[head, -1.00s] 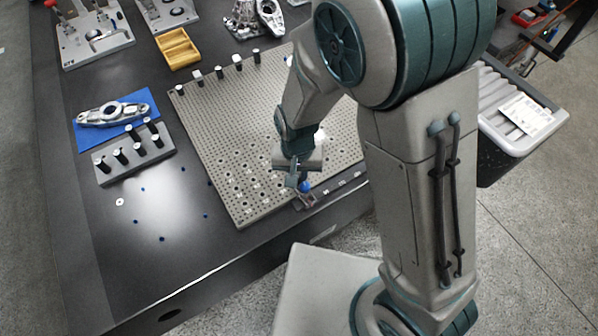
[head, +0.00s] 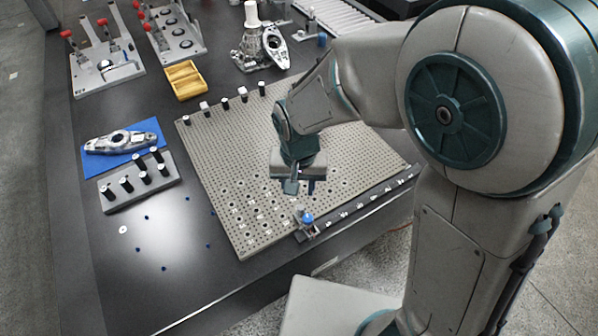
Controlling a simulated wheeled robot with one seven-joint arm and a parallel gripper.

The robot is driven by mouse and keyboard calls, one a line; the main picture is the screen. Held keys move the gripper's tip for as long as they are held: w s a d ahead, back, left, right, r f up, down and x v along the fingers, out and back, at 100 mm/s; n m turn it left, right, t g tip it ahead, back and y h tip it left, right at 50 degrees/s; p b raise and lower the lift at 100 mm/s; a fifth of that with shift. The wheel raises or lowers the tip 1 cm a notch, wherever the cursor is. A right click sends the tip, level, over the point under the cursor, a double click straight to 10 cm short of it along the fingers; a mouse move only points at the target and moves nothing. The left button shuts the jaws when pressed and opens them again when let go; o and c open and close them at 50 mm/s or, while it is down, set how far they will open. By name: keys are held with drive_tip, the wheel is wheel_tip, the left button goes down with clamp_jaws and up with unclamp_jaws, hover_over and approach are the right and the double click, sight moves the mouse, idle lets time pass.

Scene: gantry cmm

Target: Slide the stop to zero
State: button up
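The stop (head: 307,224) is a small dark slider with a blue knob. It sits at the left end of the marked rail (head: 362,203) along the near edge of the perforated plate (head: 230,170). The numbers on the rail are too small to read. My gripper (head: 301,188) points down over the plate, just beyond the stop and apart from it. Its two fingers look spread, with nothing between them.
A grey block with several black pins (head: 165,178) and a metal part on a blue mat (head: 122,141) lie left of the plate. Black posts line the plate's far edge. A yellow tray (head: 186,80) and fixtures stand farther back.

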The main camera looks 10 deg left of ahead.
drive_tip(key=shift+r, duration=2.15)
drive_tip(key=s+d+r+t, duration=0.1)
drive_tip(key=d+r, duration=0.2)
drive_tip(key=d, duration=0.5)
drive_tip(key=s+d+r+m+t, duration=0.1)
drive_tip(key=d+r, duration=0.2)
drive_tip(key=d, duration=0.5)
drive_tip(key=s+d+r+m+p, duration=0.1)
drive_tip(key=d+r, duration=0.2)
drive_tip(key=d, duration=0.6)
drive_tip(key=shift+s+r+t, duration=0.3)
drive_tip(key=shift+s+t, duration=0.1)
